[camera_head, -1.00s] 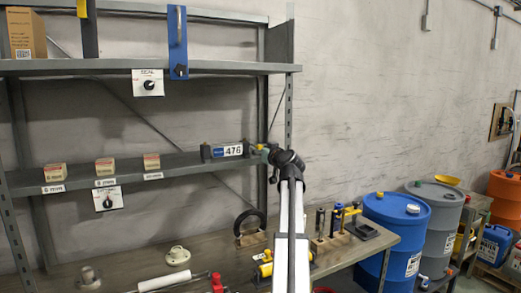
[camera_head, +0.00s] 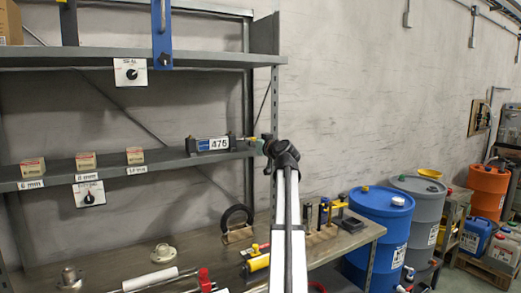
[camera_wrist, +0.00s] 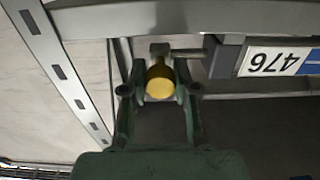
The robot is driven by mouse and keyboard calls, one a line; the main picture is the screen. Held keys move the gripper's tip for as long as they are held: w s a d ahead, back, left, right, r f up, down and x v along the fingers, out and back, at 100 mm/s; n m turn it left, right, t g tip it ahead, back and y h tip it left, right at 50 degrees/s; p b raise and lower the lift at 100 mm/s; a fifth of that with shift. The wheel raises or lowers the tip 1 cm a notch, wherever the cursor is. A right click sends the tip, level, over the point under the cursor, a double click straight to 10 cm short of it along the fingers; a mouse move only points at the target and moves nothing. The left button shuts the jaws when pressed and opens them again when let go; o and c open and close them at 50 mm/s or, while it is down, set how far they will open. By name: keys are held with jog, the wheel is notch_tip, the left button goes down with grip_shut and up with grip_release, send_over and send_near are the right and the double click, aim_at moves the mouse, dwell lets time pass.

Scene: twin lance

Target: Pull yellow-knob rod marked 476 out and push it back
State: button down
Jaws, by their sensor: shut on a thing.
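The unit marked 476 (camera_head: 212,144) has a white and blue label and sits at the right end of the middle shelf. It also shows upside down at the right of the wrist view (camera_wrist: 275,62). A thin grey rod (camera_wrist: 190,52) runs from its end bracket towards my gripper. The yellow knob (camera_wrist: 159,84) is between the two fingers of my gripper (camera_wrist: 159,92), which is shut on it. In the head view my gripper (camera_head: 260,143) is just right of the unit, and a short stretch of rod shows between them. The knob is mostly hidden there.
A shelf upright (camera_head: 274,130) stands close to my gripper. Small boxes (camera_head: 86,161) stand on the same shelf to the left. The bench (camera_head: 120,275) below holds tools and fittings. A blue drum (camera_head: 380,225) stands at the right.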

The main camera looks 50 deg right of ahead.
jog(key=d+b, duration=0.1)
jog(key=d, duration=0.1)
jog(key=s+d+b, duration=0.1)
jog(key=shift+s+d, duration=0.2)
jog(key=shift+d, duration=0.2)
jog(key=c, duration=0.9)
grip_release()
jog(key=shift+o, duration=0.2)
jog(key=shift+a, duration=0.1)
jog(key=v, duration=1.2)
